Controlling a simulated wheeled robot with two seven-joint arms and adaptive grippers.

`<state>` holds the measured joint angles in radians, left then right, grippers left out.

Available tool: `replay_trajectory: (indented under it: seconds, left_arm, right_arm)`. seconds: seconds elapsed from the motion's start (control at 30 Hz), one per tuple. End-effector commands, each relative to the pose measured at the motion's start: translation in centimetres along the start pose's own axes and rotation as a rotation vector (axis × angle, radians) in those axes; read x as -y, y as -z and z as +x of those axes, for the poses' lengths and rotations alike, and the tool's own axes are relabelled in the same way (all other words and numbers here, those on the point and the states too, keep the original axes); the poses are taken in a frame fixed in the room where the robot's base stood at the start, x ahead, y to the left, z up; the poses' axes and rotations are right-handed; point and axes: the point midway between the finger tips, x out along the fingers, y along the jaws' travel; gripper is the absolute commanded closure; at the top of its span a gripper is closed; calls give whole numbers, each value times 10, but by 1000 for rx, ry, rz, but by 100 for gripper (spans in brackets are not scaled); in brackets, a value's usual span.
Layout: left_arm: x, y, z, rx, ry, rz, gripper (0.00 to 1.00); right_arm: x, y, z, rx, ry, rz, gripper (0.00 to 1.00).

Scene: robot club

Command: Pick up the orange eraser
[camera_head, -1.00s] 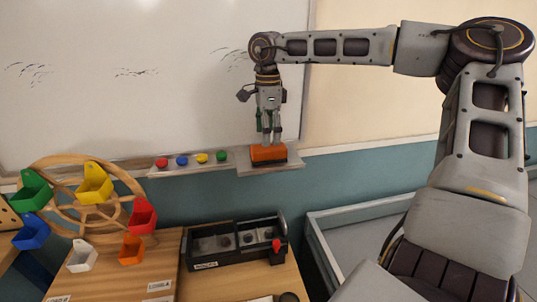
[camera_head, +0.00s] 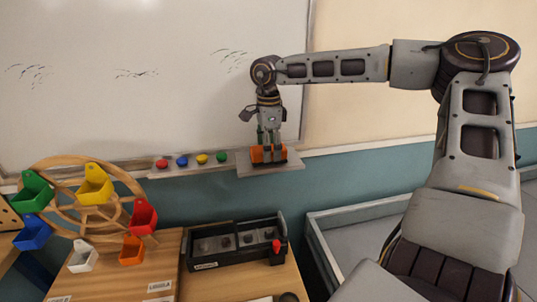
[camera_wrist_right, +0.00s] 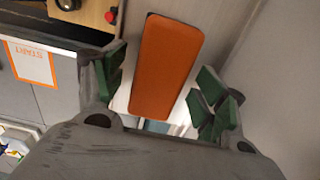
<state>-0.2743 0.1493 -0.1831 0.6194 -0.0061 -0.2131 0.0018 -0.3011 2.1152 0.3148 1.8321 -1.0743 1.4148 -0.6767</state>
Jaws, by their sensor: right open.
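The orange eraser (camera_head: 257,155) sits on a grey ledge (camera_head: 285,168) at the bottom edge of the whiteboard. It has an orange body with a dark underside. My right gripper (camera_head: 269,148) points down over it, its fingers in front of part of the eraser. In the right wrist view the eraser (camera_wrist_right: 167,65) lies lengthwise between the green finger pads of my open right gripper (camera_wrist_right: 160,90), with a gap visible on each side. My left gripper is not in view.
Red, blue, yellow and green round pieces sit on the tray (camera_head: 150,171) left of the ledge. Below stand a wooden wheel (camera_head: 85,215) with coloured buckets and a black box (camera_head: 235,243) on a wooden table. The whiteboard (camera_head: 150,80) is close behind the gripper.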

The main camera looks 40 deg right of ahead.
Motion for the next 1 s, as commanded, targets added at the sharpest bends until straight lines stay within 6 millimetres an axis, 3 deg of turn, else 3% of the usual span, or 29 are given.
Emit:
replay_trajectory:
  seconds: [0.57, 0.97, 1.0]
  left_arm:
    - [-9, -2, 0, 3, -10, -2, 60]
    - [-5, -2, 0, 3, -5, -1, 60]
    - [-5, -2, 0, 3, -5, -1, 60]
  right_arm:
    - [0, 0, 7, 0, 0, 0, 29]
    - [0, 0, 7, 0, 1, 0, 77]
    - [0, 0, 7, 0, 1, 0, 78]
